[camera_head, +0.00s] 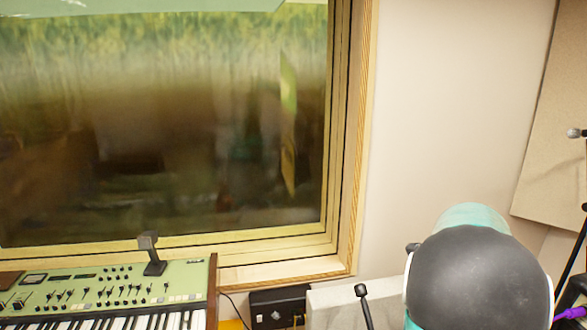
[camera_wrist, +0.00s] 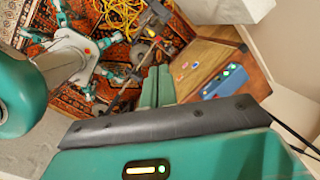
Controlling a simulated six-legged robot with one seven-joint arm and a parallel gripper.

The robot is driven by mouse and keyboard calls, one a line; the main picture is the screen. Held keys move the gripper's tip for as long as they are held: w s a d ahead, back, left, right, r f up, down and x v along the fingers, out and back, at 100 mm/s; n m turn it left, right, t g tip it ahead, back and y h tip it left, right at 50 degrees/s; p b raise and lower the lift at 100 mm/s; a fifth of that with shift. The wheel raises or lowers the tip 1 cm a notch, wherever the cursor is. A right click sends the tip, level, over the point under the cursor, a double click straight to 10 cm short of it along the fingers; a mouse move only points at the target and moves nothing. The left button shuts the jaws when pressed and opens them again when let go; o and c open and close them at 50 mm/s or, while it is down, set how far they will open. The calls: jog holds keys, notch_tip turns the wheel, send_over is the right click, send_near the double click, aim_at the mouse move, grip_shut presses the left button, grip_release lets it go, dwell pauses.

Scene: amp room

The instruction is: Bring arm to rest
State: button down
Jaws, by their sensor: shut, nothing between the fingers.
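My gripper (camera_wrist: 158,75) shows in the wrist view as two teal fingers side by side at the middle. They are shut with nothing between them. They point down over the floor, apart from anything I can see. My arm shows in the head view as a large dark rounded joint with teal and white parts at the lower right. The gripper itself does not show in the head view. My own white and teal body and legs show at the upper left of the wrist view.
A green synthesizer (camera_head: 112,288) stands under the window (camera_head: 170,120) at lower left. A purple-cabled microphone stand is at the right edge. In the wrist view, a patterned rug (camera_wrist: 92,92) carries a yellow cable (camera_wrist: 122,12). A blue box (camera_wrist: 224,80) lies on a wooden surface.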

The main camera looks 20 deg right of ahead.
jog(key=a+r+n+t, duration=0.1)
jog(key=a+r+n, duration=0.4)
jog(key=a, duration=0.5)
jog(key=a+r+n+t, duration=0.1)
jog(key=a+r+n, duration=0.2)
jog(key=a+n, duration=0.55)
jog(key=s+a+n, duration=0.5)
jog(key=a+n, duration=0.1)
jog(key=a, duration=0.3)
jog(key=s+a+r+n+t, duration=0.1)
jog(key=s+a+n, duration=0.4)
jog(key=a+n, duration=0.2)
jog(key=shift+s+a+r, duration=0.2)
jog(key=shift+s+a, duration=0.05)
jog(key=shift+a, duration=0.6)
jog(key=shift+d, duration=0.15)
